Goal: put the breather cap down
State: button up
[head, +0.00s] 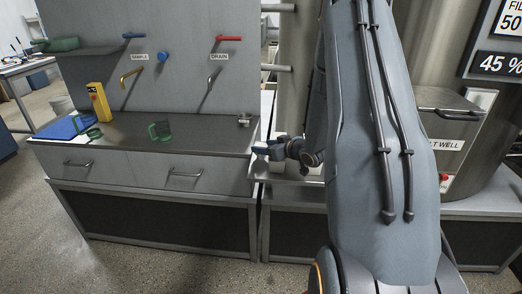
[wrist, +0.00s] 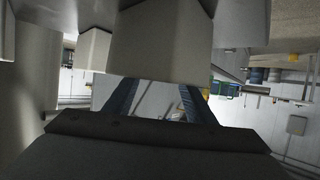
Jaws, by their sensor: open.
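My gripper (head: 264,150) is at the right end of the steel counter (head: 205,133), just beyond its edge and beside the machine. In the wrist view its two dark blue fingers (wrist: 160,103) stand apart with a gap between them. A pale, angular block (wrist: 160,40) fills the upper middle of that view, close to the fingers; I cannot tell whether they touch it. I cannot pick out the breather cap for certain. A small metal fitting (head: 244,120) stands on the counter's right end, too small to identify.
A drain valve with a red handle (head: 228,38) is on the panel behind. The counter's right half is mostly clear. My arm hides part of the machine.

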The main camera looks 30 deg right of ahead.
jog(key=c, duration=0.9)
